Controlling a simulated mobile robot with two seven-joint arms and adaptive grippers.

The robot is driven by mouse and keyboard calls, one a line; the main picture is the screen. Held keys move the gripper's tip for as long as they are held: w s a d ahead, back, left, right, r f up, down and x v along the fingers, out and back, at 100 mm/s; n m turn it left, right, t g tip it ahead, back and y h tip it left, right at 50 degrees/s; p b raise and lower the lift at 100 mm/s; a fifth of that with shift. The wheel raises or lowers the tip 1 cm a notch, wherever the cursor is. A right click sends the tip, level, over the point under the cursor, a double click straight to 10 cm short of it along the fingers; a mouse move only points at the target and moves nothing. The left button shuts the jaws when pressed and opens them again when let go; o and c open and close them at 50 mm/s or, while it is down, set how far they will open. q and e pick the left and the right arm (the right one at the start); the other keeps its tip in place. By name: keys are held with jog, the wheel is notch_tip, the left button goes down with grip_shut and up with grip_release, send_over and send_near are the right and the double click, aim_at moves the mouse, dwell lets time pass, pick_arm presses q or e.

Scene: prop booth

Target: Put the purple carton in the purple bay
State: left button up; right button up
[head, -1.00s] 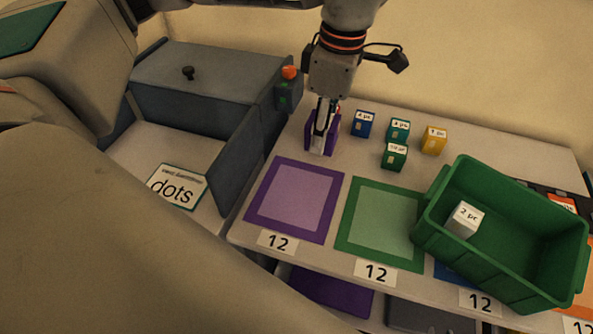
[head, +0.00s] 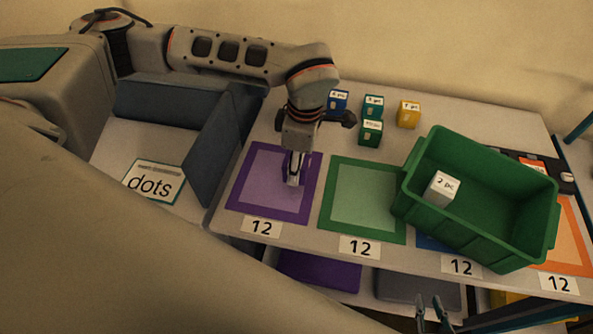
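The purple bay (head: 237,190) is a purple frame with a lilac middle at the table's left end. My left gripper (head: 293,178) points down over the bay. Its fingers look narrow and overlap, so I cannot tell how far apart they are. The purple carton is not visible now; the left wrist and fingers hide part of the table and bay, and I cannot tell whether the carton is held. My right gripper (head: 431,314) shows at the bottom edge, its two dark fingertips apart with nothing seen between them.
A green crate (head: 480,243) holding a white carton (head: 442,188) stands to the right, beside the green bay (head: 330,222). Blue (head: 337,104), teal (head: 372,107), green (head: 370,133) and yellow (head: 408,114) cartons stand behind.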

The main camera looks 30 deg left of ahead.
pick_arm(q)
jog(key=shift+f, duration=1.4)
jog(key=shift+f, duration=0.1)
jog(key=shift+f, duration=0.15)
jog(key=o, duration=1.2)
jog(key=r, duration=0.8)
jog(key=d+r, duration=0.1)
jog(key=r, duration=0.3)
jog(key=shift+w+r, duration=0.1)
jog(key=shift+r, duration=0.15)
